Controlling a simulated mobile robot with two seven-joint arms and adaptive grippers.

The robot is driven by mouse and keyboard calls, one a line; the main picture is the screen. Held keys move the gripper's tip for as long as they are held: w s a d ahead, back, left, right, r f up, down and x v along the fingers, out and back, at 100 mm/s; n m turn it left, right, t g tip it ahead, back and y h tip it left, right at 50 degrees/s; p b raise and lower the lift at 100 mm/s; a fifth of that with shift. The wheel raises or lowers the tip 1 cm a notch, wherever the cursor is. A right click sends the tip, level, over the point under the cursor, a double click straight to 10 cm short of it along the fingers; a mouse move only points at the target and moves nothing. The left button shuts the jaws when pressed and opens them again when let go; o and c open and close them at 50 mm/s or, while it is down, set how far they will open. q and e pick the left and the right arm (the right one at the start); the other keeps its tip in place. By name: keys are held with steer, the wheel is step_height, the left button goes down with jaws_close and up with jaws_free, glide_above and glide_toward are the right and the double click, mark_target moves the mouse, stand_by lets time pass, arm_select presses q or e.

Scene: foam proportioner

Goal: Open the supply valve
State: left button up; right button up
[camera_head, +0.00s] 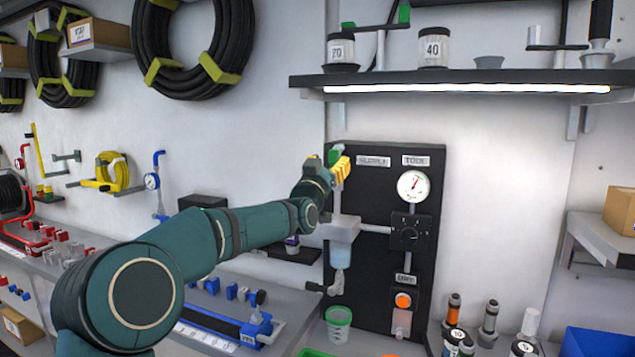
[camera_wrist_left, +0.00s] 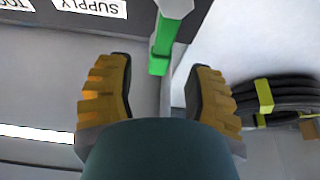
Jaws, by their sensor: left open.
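The supply valve's green handle (camera_head: 335,155) is at the upper left of the black panel (camera_head: 384,270), beside the SUPPLY label (camera_head: 373,161). It is partly hidden by my left gripper (camera_head: 341,165), which is at the panel's upper left edge. In the left wrist view the green handle (camera_wrist_left: 161,52) hangs from a pale pipe, ahead of the gap between the yellow fingers (camera_wrist_left: 158,80). The left gripper is open, with nothing between its fingers. I cannot tell whether it touches the handle. My right gripper is not in view.
A green-rimmed cup (camera_head: 339,324) stands below. Hose coils (camera_head: 190,45) hang at left.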

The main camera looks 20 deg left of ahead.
arm_select(q)
steer(key=v, duration=0.8)
steer(key=shift+s, duration=0.3)
steer(key=shift+f, duration=0.15)
